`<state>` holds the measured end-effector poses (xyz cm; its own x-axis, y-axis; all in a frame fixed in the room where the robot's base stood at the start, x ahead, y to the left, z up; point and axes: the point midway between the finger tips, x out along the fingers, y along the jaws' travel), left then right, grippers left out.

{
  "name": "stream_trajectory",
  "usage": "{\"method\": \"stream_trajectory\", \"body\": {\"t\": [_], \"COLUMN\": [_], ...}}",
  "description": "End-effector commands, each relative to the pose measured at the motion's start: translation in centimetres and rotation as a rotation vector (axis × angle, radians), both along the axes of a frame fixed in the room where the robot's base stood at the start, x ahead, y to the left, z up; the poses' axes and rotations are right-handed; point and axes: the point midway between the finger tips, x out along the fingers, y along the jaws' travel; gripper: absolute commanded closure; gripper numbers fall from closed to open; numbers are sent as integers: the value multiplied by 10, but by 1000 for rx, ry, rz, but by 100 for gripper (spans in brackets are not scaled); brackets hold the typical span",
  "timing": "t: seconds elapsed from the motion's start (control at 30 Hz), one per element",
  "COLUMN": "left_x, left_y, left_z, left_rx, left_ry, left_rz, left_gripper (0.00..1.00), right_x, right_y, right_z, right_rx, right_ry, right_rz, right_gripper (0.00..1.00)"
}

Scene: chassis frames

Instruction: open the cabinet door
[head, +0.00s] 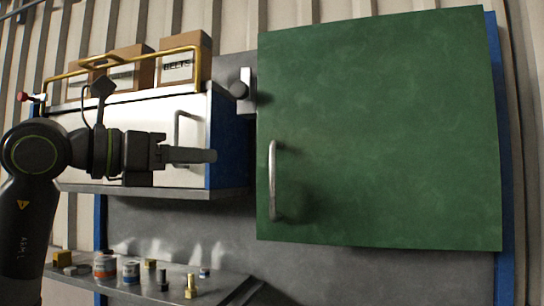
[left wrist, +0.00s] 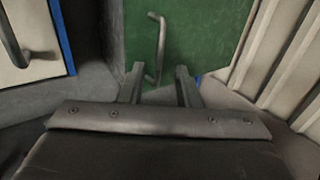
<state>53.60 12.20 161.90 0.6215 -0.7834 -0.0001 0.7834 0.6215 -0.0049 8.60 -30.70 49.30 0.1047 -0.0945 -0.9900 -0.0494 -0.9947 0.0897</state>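The green cabinet door (head: 385,130) fills the right half of the head view and looks shut, with a blue edge showing along its right side. Its upright metal handle (head: 272,180) is near the door's left edge. My left gripper (head: 212,156) points right, left of the handle and apart from it. In the left wrist view, the two fingers of my left gripper (left wrist: 160,72) are spread with nothing between them. The handle (left wrist: 158,45) shows beyond the fingertips against the green door (left wrist: 200,30). My right gripper is not in view.
A white-fronted cabinet (head: 150,120) with blue side and its own handle is behind my left arm. Boxes (head: 180,62) and a brass rail sit on top. A lower shelf (head: 225,285) holds cans and bolts. A grey fixture (head: 243,90) is beside the green door.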

Motion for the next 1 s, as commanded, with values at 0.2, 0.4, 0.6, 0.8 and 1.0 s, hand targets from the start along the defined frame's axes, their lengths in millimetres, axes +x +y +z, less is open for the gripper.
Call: {"method": "stream_trajectory", "body": {"t": [0.2,0.4,0.6,0.8,1.0], "left_x": [24,47,71,88,94], "left_y": [-33,-63,-92,-113,-120], "left_z": [4,5,4,3,0], "left_rx": [-2,-2,-2,-2,-1], "left_ry": [5,5,6,2,1], "left_rz": [-7,-8,-6,-4,-3], "left_gripper": [70,70,70,70,70], "right_x": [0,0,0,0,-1], "right_y": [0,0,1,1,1], "right_z": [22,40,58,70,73], "right_rx": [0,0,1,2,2], "right_ry": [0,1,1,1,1], "right_rz": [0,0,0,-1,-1], "right_gripper": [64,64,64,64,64]}}
